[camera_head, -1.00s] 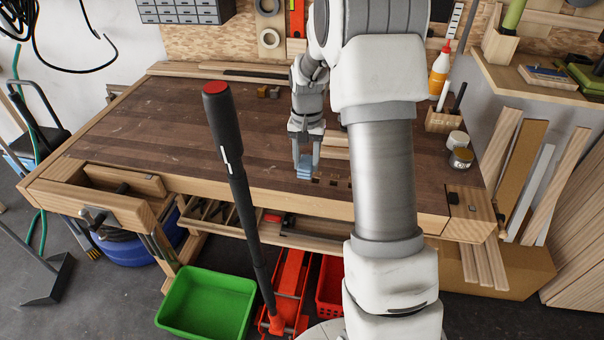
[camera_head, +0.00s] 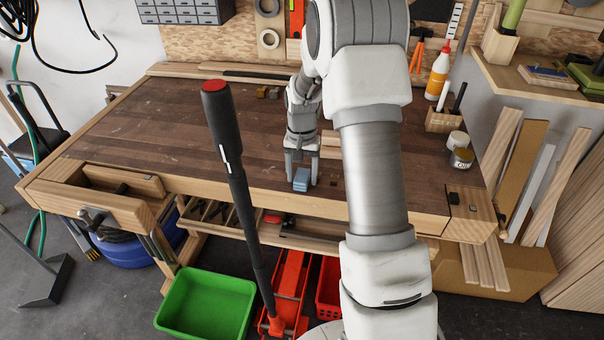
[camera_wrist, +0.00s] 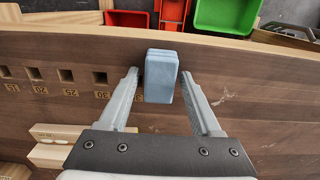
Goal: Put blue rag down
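The blue rag (camera_head: 302,180) is a small folded light-blue block. It rests on the workbench (camera_head: 130,120) near its front edge. In the wrist view the rag (camera_wrist: 161,76) lies between and partly beyond the fingertips, with a gap on each side. My gripper (camera_head: 301,168) is open above the bench just behind the rag. Its two fingers (camera_wrist: 163,97) also show spread apart in the wrist view, touching nothing that I can see.
Numbered square holes (camera_wrist: 65,76) run along the bench next to the rag. A pale wooden block (camera_wrist: 58,146) lies near my gripper. A green bin (camera_head: 206,303) stands on the floor below. The left part of the benchtop is clear.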

